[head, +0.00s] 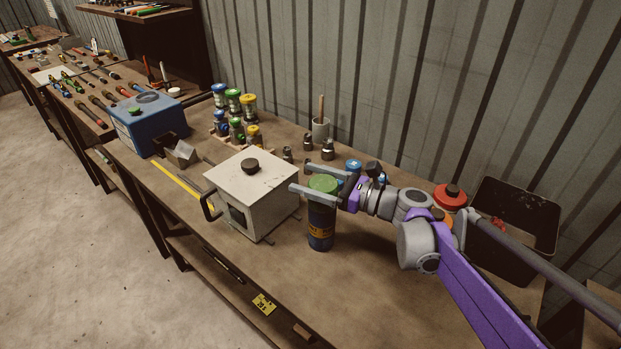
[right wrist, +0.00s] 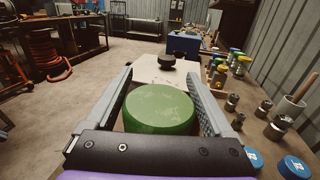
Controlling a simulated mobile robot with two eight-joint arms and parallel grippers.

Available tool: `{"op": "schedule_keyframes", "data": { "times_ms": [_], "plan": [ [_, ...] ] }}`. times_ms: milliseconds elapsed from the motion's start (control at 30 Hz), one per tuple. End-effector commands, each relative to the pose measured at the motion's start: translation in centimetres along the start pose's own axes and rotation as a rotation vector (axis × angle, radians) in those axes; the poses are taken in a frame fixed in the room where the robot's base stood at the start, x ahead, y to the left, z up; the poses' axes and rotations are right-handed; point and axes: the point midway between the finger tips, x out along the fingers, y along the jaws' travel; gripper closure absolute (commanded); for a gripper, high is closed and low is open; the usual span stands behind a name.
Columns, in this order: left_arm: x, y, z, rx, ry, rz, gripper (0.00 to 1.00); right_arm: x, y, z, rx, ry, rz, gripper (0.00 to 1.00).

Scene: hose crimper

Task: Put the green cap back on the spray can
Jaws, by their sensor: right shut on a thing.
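The green cap (head: 323,184) is between the two fingers of my right gripper (head: 301,178), which is shut on it. The spray can (head: 321,227) is dark blue with an orange label and stands upright near the front edge of the bench. The cap is directly over the can's top; whether it is fully seated I cannot tell. In the right wrist view the round green cap (right wrist: 159,108) fills the space between the fingers and hides the can below. My left gripper is not in view.
A cream metal box (head: 255,185) with a black knob stands just left of the can on the workbench (head: 365,290). Blue-capped items (head: 353,166) and metal fittings are behind it. A red-topped can (head: 450,195) and a black bin (head: 515,215) are at right.

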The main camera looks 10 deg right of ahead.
Motion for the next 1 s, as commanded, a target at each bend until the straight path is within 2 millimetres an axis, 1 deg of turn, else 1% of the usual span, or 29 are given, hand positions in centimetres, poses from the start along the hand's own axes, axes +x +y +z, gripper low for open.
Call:
{"op": "schedule_keyframes", "data": {
  "times_ms": [33, 100, 333, 433, 567, 800, 900, 1000],
  "plan": [
    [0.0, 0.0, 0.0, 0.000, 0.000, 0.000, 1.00, 0.0, 0.0, 0.0, 0.000, 0.000, 0.000, 0.10],
    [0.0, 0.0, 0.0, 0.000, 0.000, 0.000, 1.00, 0.0, 0.0, 0.0, 0.000, 0.000, 0.000, 0.00],
    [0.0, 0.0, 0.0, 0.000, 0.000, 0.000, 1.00, -0.1, 0.0, 0.0, 0.000, 0.000, 0.000, 0.00],
    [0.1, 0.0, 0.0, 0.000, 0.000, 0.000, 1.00, -0.8, 0.0, 0.0, 0.000, 0.000, -0.001, 0.00],
    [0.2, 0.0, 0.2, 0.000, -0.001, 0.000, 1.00, -2.8, -0.1, -0.1, -0.001, 0.001, -0.004, 0.00],
    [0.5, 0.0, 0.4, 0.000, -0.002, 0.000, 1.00, -7.8, -0.1, -0.1, 0.000, 0.001, -0.005, 0.00],
    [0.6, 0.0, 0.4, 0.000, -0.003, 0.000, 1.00, -9.3, -0.1, 0.0, 0.000, 0.001, -0.003, 0.00],
    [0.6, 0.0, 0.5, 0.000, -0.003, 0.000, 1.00, -10.3, 0.0, 0.0, 0.000, 0.000, -0.002, 0.00]
  ]
}}
